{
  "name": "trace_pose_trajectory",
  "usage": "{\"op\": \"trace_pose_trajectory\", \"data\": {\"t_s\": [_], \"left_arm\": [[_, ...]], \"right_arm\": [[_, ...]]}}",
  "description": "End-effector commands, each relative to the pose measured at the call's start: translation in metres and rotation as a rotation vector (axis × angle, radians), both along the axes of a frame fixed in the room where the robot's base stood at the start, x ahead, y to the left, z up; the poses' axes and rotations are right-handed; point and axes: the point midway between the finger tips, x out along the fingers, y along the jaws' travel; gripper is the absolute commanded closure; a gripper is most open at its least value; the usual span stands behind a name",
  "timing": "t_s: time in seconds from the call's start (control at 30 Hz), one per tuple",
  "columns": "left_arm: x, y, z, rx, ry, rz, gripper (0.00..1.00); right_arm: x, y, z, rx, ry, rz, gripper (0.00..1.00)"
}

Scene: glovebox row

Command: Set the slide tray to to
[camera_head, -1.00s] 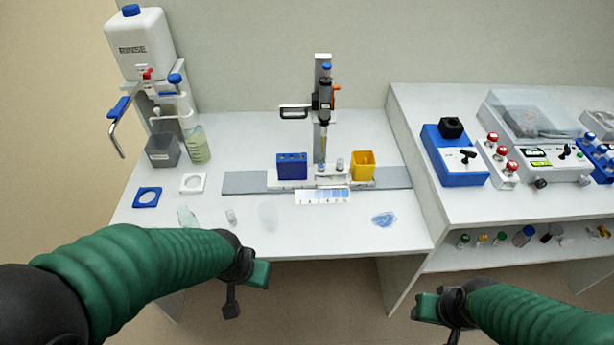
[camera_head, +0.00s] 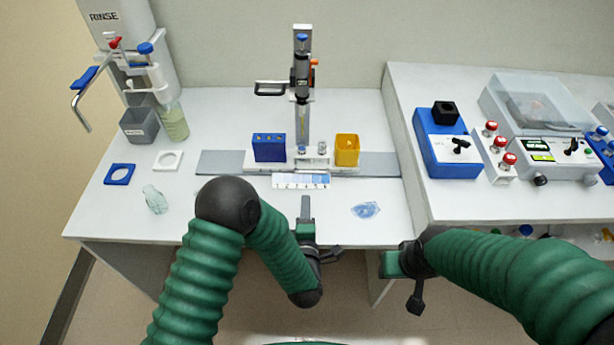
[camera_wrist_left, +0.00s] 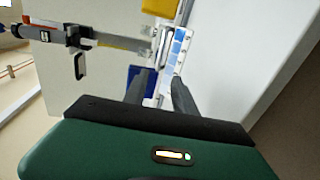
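The slide tray (camera_head: 314,161) is a white carriage on a grey rail (camera_head: 222,162) at the back of the bench. It carries a blue rack (camera_head: 269,147), small vials and a yellow cup (camera_head: 347,150). A white strip with graded blue squares (camera_head: 300,181) lies along its front, and this strip also shows in the wrist view (camera_wrist_left: 175,55). My left gripper (camera_head: 306,205) is in front of the strip, fingers pointing at it; in the wrist view its two fingers (camera_wrist_left: 161,82) are apart, with nothing between them. My right gripper (camera_head: 387,264) hangs off the bench front; its opening is unclear.
An upright stand with a pipette-like tool (camera_head: 302,85) rises behind the tray. A blue crumpled piece (camera_head: 366,210) lies right. A raised bench with devices (camera_head: 448,150) borders the right.

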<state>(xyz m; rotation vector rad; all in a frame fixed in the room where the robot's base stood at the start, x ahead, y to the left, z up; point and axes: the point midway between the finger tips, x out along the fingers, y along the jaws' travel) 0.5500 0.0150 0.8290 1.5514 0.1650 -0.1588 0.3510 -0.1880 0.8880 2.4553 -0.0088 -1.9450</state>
Motion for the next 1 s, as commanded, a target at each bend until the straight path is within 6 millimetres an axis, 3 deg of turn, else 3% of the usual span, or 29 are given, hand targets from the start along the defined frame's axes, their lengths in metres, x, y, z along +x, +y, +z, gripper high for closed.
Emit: {"op": "trace_pose_trajectory", "data": {"t_s": [0.3,0.5,0.67,0.9,1.0], "left_arm": [[0.083,-0.010,-0.017,0.010,-0.003,-0.003,0.67],[0.122,-0.005,-0.026,0.004,-0.002,-0.004,0.67],[0.135,-0.003,-0.028,0.003,-0.001,-0.004,0.67],[0.135,-0.008,-0.028,0.008,0.000,-0.006,0.67],[0.135,-0.009,-0.028,0.009,0.000,-0.005,0.81]], "right_arm": [[0.000,-0.001,-0.002,0.000,0.000,-0.002,0.56],[0.000,-0.001,-0.004,-0.001,0.000,-0.002,0.56],[0.000,0.000,-0.005,0.000,0.000,-0.001,0.56],[0.000,0.000,-0.005,0.000,0.000,-0.001,0.56],[0.000,0.000,-0.005,0.000,0.000,-0.001,0.56]]}}
